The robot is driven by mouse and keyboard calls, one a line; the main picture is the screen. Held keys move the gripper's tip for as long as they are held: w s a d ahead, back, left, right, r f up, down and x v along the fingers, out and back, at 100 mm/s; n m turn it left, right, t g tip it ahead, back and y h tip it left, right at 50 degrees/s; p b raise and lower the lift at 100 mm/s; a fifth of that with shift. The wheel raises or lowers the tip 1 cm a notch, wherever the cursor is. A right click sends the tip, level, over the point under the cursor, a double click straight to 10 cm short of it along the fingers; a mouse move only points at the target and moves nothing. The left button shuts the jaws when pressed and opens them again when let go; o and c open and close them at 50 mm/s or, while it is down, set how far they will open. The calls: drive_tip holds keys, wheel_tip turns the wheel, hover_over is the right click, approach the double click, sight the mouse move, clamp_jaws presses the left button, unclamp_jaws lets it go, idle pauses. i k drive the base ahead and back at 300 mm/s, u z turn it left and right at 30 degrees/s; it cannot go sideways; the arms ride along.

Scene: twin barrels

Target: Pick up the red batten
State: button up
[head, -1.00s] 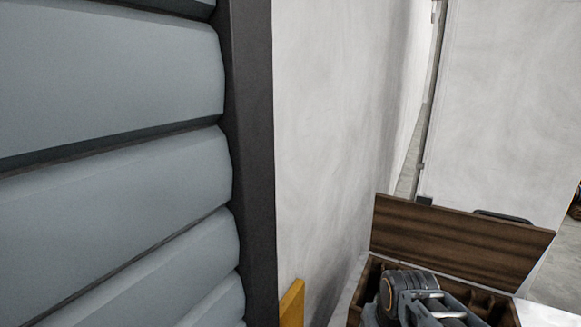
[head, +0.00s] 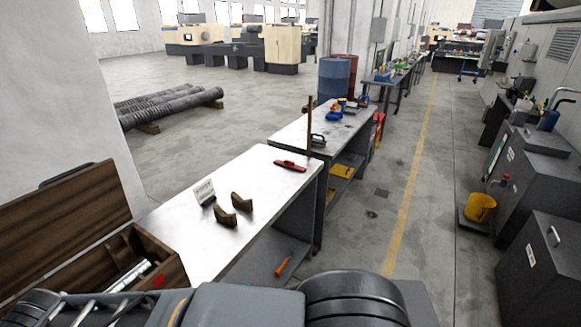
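A long, thin red piece (head: 290,166), which looks like the red batten, lies flat near the far right end of the near metal-topped bench (head: 190,240). A dark marking or part shows at its middle; it is too small to make out. A small red patch (head: 160,281) also shows in the open wooden box at lower left; I cannot tell what it is. My arm fills the bottom edge of the head view, well short of the red piece. My gripper's fingers are not in view.
Two brown wooden blocks (head: 233,211) and a small white sign (head: 205,192) stand on the near bench. The open wooden box (head: 150,262) is at its left end. A second bench (head: 320,128) stands beyond, with blue and red barrels behind.

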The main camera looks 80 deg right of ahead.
sight(288, 163)
drive_tip(key=z, duration=4.15)
drive_tip(key=i, duration=2.5)
drive_tip(key=u, duration=3.05)
drive_tip(key=i, duration=0.55)
drive_tip(key=u, duration=0.05)
